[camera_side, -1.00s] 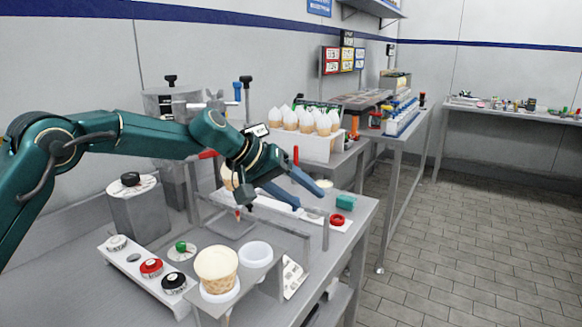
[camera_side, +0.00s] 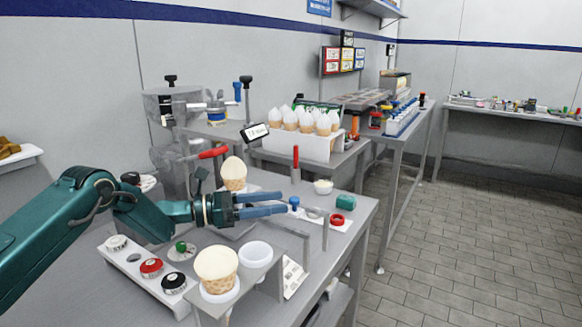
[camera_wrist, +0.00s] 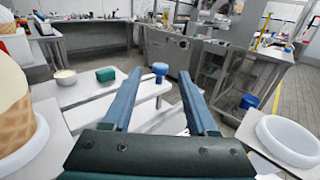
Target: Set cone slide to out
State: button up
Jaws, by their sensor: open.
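A small blue knob (camera_side: 294,202) stands on a white slide plate (camera_side: 314,213) on the steel table; no label naming the cone slide is readable. My gripper (camera_side: 284,203) is open and level, pointing right, with its blue fingertips close to the knob. In the wrist view the knob (camera_wrist: 160,69) appears between the two fingertips (camera_wrist: 161,78), seemingly just beyond them. I cannot tell whether either finger touches it. A filled cone (camera_side: 233,173) stands upright behind my gripper; a cone also shows at the left edge of the wrist view (camera_wrist: 14,95).
A second filled cone (camera_side: 217,267) stands in a holder in front, beside an empty white ring (camera_side: 256,254). Grey bar frames (camera_side: 326,233) rise near my fingers.

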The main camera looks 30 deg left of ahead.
jog(key=shift+x, duration=1.3)
grip_shut()
jog(key=shift+d, duration=0.15)
dwell(0.4)
